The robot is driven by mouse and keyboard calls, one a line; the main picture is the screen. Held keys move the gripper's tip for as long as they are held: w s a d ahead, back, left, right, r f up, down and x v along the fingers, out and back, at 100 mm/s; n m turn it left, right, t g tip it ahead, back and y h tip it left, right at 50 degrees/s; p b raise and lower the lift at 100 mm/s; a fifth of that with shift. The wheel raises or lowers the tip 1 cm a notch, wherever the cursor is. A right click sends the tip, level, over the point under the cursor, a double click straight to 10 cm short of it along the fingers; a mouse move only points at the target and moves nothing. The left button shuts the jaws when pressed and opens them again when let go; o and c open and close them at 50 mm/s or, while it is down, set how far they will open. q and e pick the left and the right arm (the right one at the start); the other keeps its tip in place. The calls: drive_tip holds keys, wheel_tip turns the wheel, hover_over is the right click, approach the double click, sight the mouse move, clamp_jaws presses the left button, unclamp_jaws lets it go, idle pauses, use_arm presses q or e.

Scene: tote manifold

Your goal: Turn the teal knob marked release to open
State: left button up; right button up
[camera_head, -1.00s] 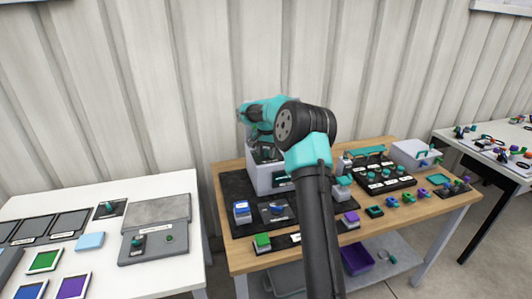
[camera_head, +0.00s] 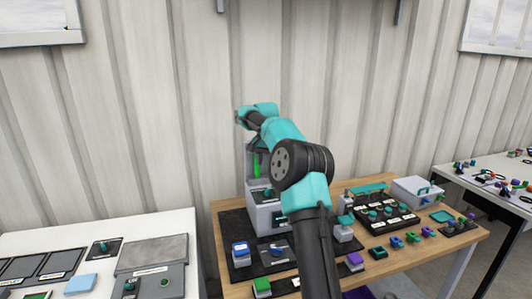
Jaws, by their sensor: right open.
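A grey box (camera_head: 260,217) stands at the back left of the wooden table. A dark panel with a small teal knob (camera_head: 268,193) is on its upper sloped face; its lettering is too small to read. The gripper is open and small in view, apart from the knob. A bright green upright strip (camera_head: 256,164) shows at the gripper; I cannot tell what it is. My left gripper is not in view.
To the right are a black tray of teal knobs (camera_head: 387,212), a white box (camera_head: 417,191) and small coloured parts. My right arm hides part of the table.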

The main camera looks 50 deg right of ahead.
drive_tip(key=shift+r, duration=1.85)
